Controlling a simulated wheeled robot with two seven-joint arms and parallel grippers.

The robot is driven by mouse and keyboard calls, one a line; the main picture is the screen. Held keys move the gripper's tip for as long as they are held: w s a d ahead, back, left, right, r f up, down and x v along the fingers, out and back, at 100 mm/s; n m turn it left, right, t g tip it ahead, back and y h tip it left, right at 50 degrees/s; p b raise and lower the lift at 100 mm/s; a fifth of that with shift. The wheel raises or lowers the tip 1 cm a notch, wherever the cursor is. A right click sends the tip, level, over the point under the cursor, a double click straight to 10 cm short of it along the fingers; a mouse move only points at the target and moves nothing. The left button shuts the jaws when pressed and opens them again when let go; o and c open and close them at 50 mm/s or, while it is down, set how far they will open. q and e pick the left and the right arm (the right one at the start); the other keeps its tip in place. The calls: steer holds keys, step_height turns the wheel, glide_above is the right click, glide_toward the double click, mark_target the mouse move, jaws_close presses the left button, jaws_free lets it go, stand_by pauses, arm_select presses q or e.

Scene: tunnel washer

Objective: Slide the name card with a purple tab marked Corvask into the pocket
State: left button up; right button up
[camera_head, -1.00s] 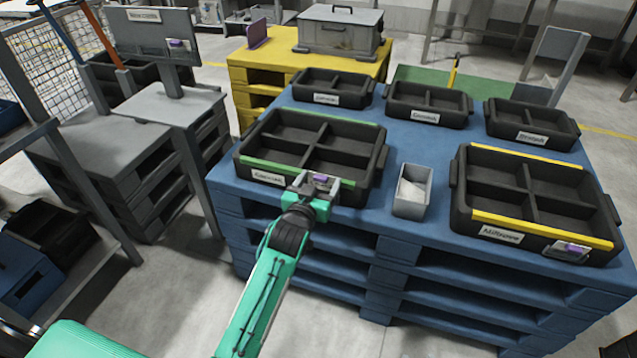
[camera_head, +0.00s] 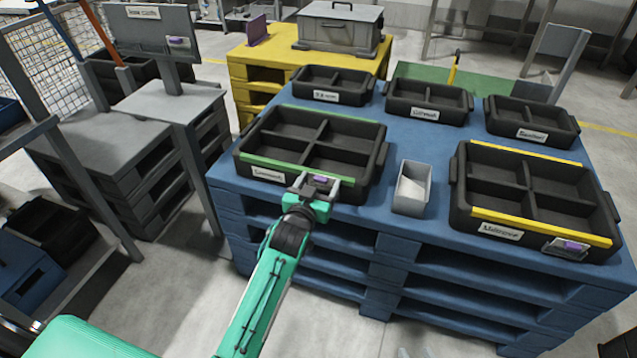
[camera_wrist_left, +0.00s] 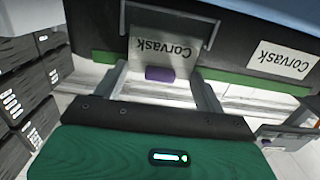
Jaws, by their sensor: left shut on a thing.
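The Corvask name card (camera_wrist_left: 160,45) is white with a purple tab (camera_wrist_left: 158,74). Its lettering appears upside down in the left wrist view. My left gripper (camera_wrist_left: 161,76) is shut on the card at the tab end. In the head view, my left gripper (camera_head: 318,187) is at the front wall of the green-striped tray (camera_head: 268,172), right of its label. The grey pocket (camera_wrist_left: 212,30) is on that wall, and the card's far end lies at it. I cannot tell how deep the card sits. My right gripper is not in view.
A small grey bin (camera_head: 412,205) stands right of the gripper. The yellow-striped tray (camera_head: 540,240) has a purple-tabbed card (camera_head: 570,247) at its front right. Several black trays stand behind on the blue pallet (camera_head: 400,140). A grey stand board (camera_head: 150,40) is at left.

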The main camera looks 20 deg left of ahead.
arm_select(q)
steer(key=shift+f, duration=0.4)
steer(key=shift+f, duration=0.45)
arm_select(e)
steer(key=shift+r, duration=0.1)
stand_by(0.7)
arm_select(q)
steer(key=o, duration=1)
steer(key=shift+o, duration=0.2)
steer(key=s+p, duration=0.2)
steer(key=s, duration=1.1)
steer(key=shift+s+a+r, duration=0.2)
steer(key=shift+s+r, duration=0.15)
steer(key=shift+s, duration=0.05)
arm_select(e)
steer(key=d+g, duration=0.1)
steer(key=s+d+g+h, duration=0.1)
steer(key=d, duration=0.1)
steer(key=s+d+f+g+h, duration=0.1)
steer(key=d, duration=0.1)
steer(key=shift+d+g, duration=0.1)
steer(key=shift+g, duration=0.3)
